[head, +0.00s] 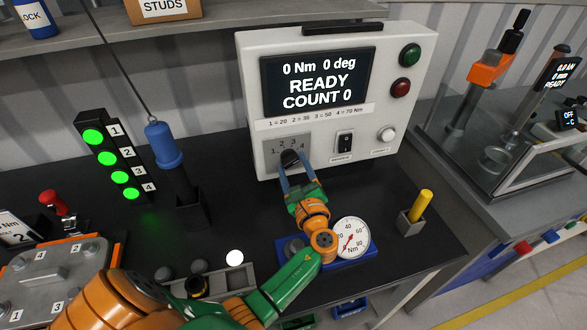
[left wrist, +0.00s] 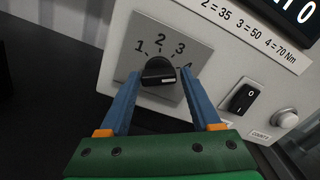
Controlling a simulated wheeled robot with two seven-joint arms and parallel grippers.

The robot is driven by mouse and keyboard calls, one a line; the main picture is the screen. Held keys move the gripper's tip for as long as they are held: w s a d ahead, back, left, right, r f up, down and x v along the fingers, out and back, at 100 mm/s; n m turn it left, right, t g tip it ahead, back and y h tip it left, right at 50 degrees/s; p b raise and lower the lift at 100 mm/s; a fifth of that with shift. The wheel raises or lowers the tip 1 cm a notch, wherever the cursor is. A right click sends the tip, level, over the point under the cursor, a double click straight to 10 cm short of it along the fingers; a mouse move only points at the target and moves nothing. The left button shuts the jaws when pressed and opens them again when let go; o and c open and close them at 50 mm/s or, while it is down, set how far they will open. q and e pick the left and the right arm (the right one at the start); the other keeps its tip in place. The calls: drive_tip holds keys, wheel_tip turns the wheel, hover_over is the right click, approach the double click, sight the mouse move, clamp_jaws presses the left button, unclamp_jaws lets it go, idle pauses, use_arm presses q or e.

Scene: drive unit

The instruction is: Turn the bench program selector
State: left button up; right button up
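The program selector is a black knob (left wrist: 158,72) on a grey square plate (left wrist: 148,44) marked 1 to 4, on the front of the white bench controller (head: 222,66). In the head view the knob (head: 290,157) shows just beyond my left gripper (head: 296,170). In the left wrist view my left gripper (left wrist: 159,78) has its two blue fingers apart, one on each side of the knob, with gaps visible. I cannot tell which number the knob points to. The controller's screen (head: 318,80) reads 0 Nm, 0 deg, READY, COUNT 0. My right gripper is not in view.
A black rocker switch (head: 344,143) and a white button (head: 386,134) sit right of the selector. Green (head: 410,54) and red (head: 401,87) buttons are above. A dial gauge (head: 351,238) stands close to my left wrist. A blue hanging tool (head: 164,147) is left.

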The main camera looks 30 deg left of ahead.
use_arm(q)
drive_tip(key=shift+o, duration=1.3)
drive_tip(key=shift+w+a+f, duration=0.1)
drive_tip(key=shift+w+f, duration=0.05)
drive_tip(key=shift+f, duration=0.05)
drive_tip(key=b+v, duration=0.2)
drive_tip(key=v, duration=0.5)
